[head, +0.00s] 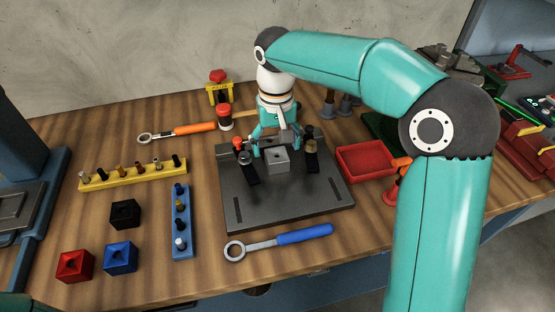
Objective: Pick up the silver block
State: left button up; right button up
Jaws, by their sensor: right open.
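The silver block (277,160) is a small grey cube with a hole in its top. It sits on the dark metal plate (290,200), between two dark clamp-like posts, one with a red top (240,146) and one with a brass part (311,157). My right gripper (277,146) is open and points down at the block from behind and above. Its fingers show to either side of the block's back edge. I cannot tell whether they touch it. My left gripper is not in view.
Yellow (130,175) and blue (181,232) peg strips and black (125,214), red (74,265) and blue (120,257) blocks lie left. A blue-handled wrench (280,240) lies in front. A red tray (366,160) stands right. Orange-handled wrench (180,130) lies behind.

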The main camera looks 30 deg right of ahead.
aim_at(277, 158)
jog(key=shift+f, duration=1.95)
jog(key=c, duration=1.4)
jog(key=shift+r, duration=0.2)
jog(key=shift+c, duration=0.2)
